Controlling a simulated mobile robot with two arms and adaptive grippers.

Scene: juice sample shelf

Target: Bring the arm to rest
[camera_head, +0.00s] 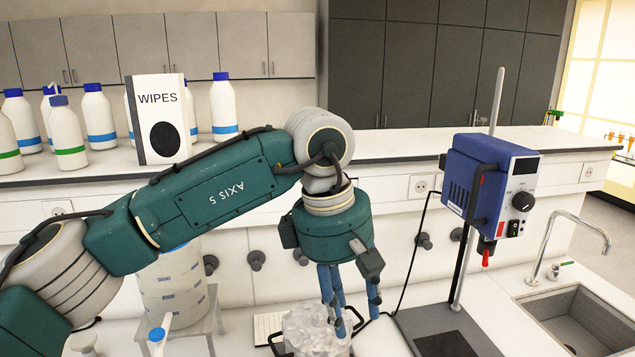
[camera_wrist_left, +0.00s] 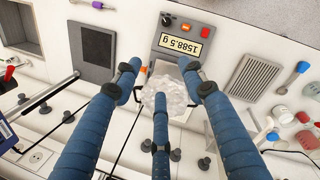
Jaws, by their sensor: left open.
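My left arm comes in from the left in the head view, and its gripper (camera_head: 345,305) points down over a container of clear, ice-like chunks (camera_head: 312,332). In the left wrist view my left gripper (camera_wrist_left: 158,100) has its blue fingers spread apart. The chunks (camera_wrist_left: 165,92) show between and beyond the fingertips, with nothing held. I cannot tell the exact gap between the fingertips and the chunks. My right gripper is in neither view.
A blue stirrer unit (camera_head: 490,185) on a metal stand is right of the gripper. A sink (camera_head: 585,318) is at far right. White bottles (camera_head: 223,105) and a wipes box (camera_head: 160,118) stand on the ledge behind. A scale with a display (camera_wrist_left: 182,42) is beside the chunks.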

